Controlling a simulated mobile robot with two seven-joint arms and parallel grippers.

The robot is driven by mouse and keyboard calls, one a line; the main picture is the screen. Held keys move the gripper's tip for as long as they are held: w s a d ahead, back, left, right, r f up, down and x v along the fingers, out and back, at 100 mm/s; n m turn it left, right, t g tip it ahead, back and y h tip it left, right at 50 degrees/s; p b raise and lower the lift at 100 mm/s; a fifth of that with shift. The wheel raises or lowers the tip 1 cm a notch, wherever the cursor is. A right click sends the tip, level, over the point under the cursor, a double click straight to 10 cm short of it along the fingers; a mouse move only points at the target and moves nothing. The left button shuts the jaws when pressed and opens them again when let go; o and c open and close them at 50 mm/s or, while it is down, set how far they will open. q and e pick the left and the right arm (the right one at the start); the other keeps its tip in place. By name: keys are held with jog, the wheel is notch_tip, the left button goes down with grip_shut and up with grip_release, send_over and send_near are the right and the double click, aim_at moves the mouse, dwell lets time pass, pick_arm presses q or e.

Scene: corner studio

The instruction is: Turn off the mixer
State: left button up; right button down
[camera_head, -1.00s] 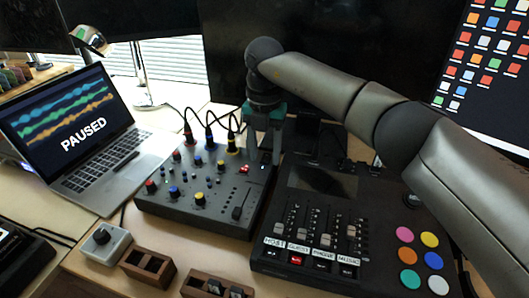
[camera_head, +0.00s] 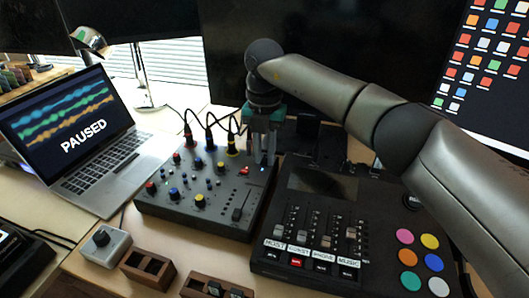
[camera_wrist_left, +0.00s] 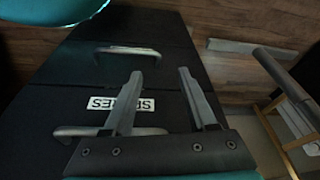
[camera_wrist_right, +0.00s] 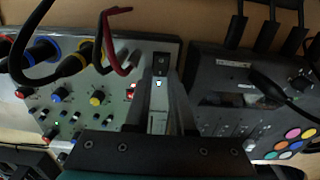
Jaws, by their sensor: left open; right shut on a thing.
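The mixer (camera_head: 218,212) is a dark panel with coloured knobs and a fader, left of centre in the head view. Cables plug into its back edge. It also shows in the right wrist view (camera_wrist_right: 72,105), left of the fingers. My right gripper (camera_head: 264,160) points down at the mixer's back right corner. In the right wrist view its fingers (camera_wrist_right: 160,75) are close together, shut on a small part there that they mostly hide. A small white light shows by the fingertips. My left gripper (camera_wrist_left: 160,73) is open and empty, in front of dark drawers.
A laptop (camera_head: 130,160) reading PAUSED stands left. A larger fader console (camera_head: 310,225) with coloured pads sits close on the mixer's right. A grey box with a black knob (camera_head: 103,240) and small wooden holders (camera_head: 148,268) lie in front. A dark monitor (camera_head: 320,60) stands behind.

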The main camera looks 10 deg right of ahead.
pick_arm(q)
jog(key=shift+r, duration=0.1)
jog(key=shift+s+a+f+p, duration=0.1)
jog(key=shift+s+f+p, duration=0.25)
jog(key=shift+f, duration=0.4)
jog(key=shift+s+f+p, duration=0.25)
jog(key=shift+f+p, duration=0.1)
jog(key=shift+f, duration=0.35)
pick_arm(e)
jog(key=shift+w+r+g+y, duration=0.1)
jog(key=shift+w+g+y, duration=0.15)
jog(key=shift+g, duration=0.35)
jog(key=c, duration=0.8)
grip_release()
jog(key=shift+o, duration=0.2)
